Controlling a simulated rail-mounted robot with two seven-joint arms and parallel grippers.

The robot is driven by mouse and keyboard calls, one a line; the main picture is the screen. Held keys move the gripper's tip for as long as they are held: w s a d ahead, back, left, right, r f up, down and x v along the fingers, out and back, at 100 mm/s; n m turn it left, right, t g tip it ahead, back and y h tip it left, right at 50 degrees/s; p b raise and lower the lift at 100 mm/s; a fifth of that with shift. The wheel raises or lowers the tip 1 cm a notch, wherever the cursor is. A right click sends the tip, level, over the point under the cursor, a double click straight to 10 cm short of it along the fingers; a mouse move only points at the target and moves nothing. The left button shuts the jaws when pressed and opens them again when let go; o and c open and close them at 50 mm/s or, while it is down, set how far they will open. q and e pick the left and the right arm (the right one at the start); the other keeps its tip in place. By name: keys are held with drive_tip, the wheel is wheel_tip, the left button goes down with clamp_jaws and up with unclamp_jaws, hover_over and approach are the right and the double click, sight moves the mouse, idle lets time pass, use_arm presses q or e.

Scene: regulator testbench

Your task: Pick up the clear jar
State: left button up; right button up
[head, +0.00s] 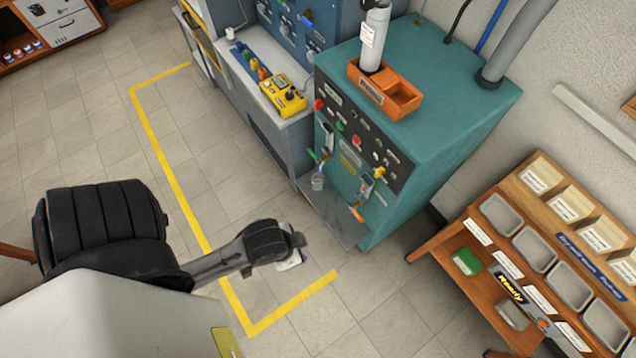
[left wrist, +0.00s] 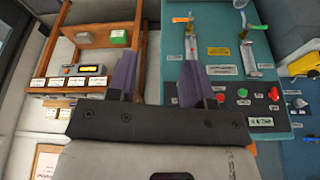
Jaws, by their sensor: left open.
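The clear jar (head: 317,182) is small and stands upright on the grey ledge at the lower front of the teal machine (head: 440,100), below the left tap. My left arm comes in from the left in the head view and ends at my left gripper (head: 290,260), out over the floor in front of the machine, apart from the jar. In the left wrist view my left gripper (left wrist: 157,75) shows two spread fingers with nothing between them. That view shows the machine front upside down, and I cannot clearly make out the jar there. My right gripper is out of view.
Left of the machine is a grey bench with a yellow meter (head: 284,95). An orange holder (head: 385,92) sits on the machine's top. A wooden table (head: 452,243) with grey trays and a green box (head: 466,262) stands at the right. Yellow-taped floor lies clear in front.

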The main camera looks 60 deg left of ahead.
use_arm(q)
drive_tip(key=o, duration=0.8)
drive_tip(key=shift+d, duration=0.15)
